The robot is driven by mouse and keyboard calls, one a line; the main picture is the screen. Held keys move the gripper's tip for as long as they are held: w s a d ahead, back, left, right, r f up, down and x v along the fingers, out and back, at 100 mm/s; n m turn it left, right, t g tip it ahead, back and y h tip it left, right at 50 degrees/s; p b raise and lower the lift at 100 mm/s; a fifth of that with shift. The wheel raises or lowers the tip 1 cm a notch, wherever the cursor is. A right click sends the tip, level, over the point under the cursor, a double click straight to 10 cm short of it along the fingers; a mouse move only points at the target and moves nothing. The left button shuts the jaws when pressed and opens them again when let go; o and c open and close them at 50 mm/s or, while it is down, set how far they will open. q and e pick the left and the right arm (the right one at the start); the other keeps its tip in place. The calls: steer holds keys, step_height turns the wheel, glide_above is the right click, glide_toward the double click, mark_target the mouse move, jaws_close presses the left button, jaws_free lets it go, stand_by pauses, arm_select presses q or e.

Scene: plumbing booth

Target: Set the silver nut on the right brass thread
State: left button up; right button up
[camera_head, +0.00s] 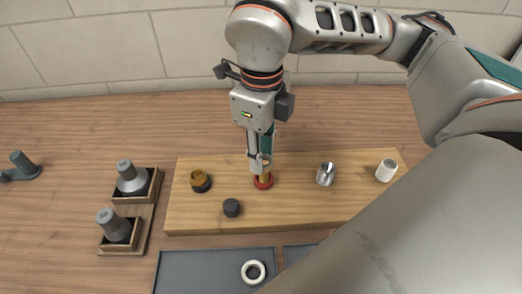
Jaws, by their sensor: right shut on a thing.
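My right gripper (258,164) points down over the right brass thread (264,176), which stands upright in a red collar on the wooden board. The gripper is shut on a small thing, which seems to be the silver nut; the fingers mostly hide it. I cannot tell whether the nut touches the thread. The left brass thread (200,177) stands in a black collar on the board's left part, with nothing of mine near it. My left gripper is not in view.
The wooden board (295,205) also bears a black cap (232,207), a shiny silver fitting (326,174) and a white cylinder (386,171). Grey fittings (132,178) sit in wooden holders at left. A white ring (253,272) lies on a dark tray (205,273) in front.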

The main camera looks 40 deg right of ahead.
steer(key=shift+f+b, duration=0.45)
steer(key=shift+f, duration=0.45)
steer(key=shift+f+b, duration=0.4)
steer(key=shift+f, duration=0.25)
steer(key=m, duration=0.5)
steer(key=shift+f+m, duration=0.15)
steer(key=shift+m, duration=0.25)
steer(key=o, duration=1.2)
steer(key=o, duration=0.8)
